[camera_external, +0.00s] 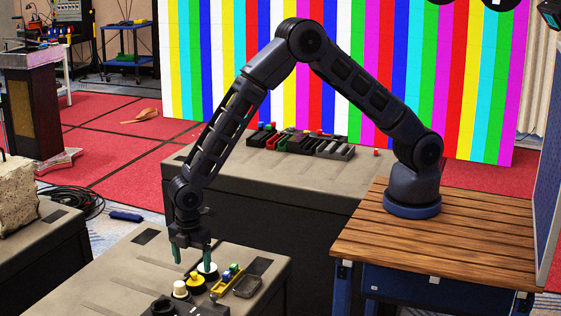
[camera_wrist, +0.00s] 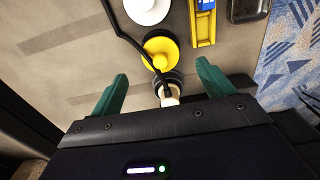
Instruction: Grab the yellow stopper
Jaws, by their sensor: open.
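In the wrist view the yellow stopper (camera_wrist: 153,52) is a yellow disc just beyond the fingertips, crossed by a thin black line. My gripper (camera_external: 192,257) points down above the case, behind and above the stopper in the external view. Its two green fingers are apart with nothing held between them. In the wrist view the cream stopper (camera_wrist: 168,97) shows between the fingers (camera_wrist: 162,76), partly hidden by the gripper body.
A yellow tray (camera_external: 215,293) with small coloured pieces and a dark tray (camera_external: 248,287) lie right of the stoppers. A dark block (camera_external: 162,306) stands near the front. The case top left of the gripper (camera_external: 120,272) is mostly clear. Another case with trays stands behind.

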